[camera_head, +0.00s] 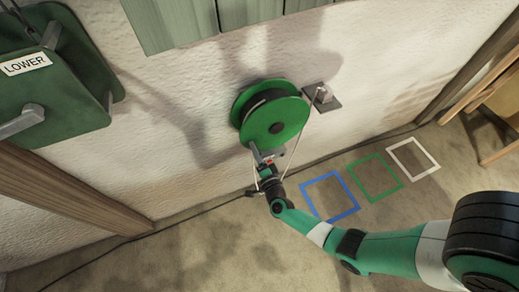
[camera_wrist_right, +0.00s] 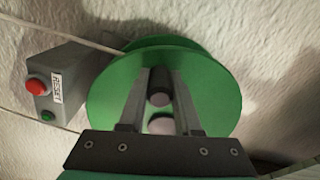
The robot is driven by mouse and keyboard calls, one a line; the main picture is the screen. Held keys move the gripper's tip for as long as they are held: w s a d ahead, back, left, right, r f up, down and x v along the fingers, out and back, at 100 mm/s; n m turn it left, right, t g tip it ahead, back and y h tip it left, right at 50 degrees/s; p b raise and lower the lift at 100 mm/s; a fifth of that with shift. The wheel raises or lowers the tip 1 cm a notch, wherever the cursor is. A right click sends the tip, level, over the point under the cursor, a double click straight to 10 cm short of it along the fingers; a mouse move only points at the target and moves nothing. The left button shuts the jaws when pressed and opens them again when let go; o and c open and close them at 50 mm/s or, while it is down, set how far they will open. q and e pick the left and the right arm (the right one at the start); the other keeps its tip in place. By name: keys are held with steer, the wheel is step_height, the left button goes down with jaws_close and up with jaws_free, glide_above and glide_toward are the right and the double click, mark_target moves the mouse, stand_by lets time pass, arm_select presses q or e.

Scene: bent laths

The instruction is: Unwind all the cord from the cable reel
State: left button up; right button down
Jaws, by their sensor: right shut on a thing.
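The cable reel (camera_head: 274,122) is a green-flanged spool mounted on the white wall, with a dark band between its flanges. Its green face (camera_wrist_right: 112,98) fills the middle of the right wrist view. My right gripper (camera_head: 262,156) is at the reel's lower front, shut on the reel's dark handle knob (camera_wrist_right: 159,88). A thin pale cord (camera_wrist_right: 75,36) runs off to the upper left in the right wrist view. In the head view, the cord (camera_head: 296,142) slopes down beside my gripper from near a wall bracket. How much cord is on the spool is hidden. My left gripper is not in view.
A small bracket (camera_head: 322,98) is on the wall right of the reel. A grey RESET box (camera_wrist_right: 58,84) has a red button. Blue (camera_head: 309,184), green and white floor frames lie to the right. A green panel labelled LOWER (camera_head: 26,63) hangs at upper left.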

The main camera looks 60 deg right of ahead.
mark_target(249, 137)
steer(key=r+m, duration=0.1)
steer(key=p, duration=0.1)
steer(key=r+m, duration=0.1)
steer(key=shift+w+a+r+m, duration=0.25)
steer(key=shift+a+r+m, duration=0.05)
steer(key=shift+a, duration=0.05)
steer(key=shift+r+m+p, duration=0.65)
steer(key=shift+r+m, duration=0.25)
steer(key=shift+m, duration=0.2)
steer(key=c, duration=0.6)
jaws_free()
steer(key=shift+a, duration=0.1)
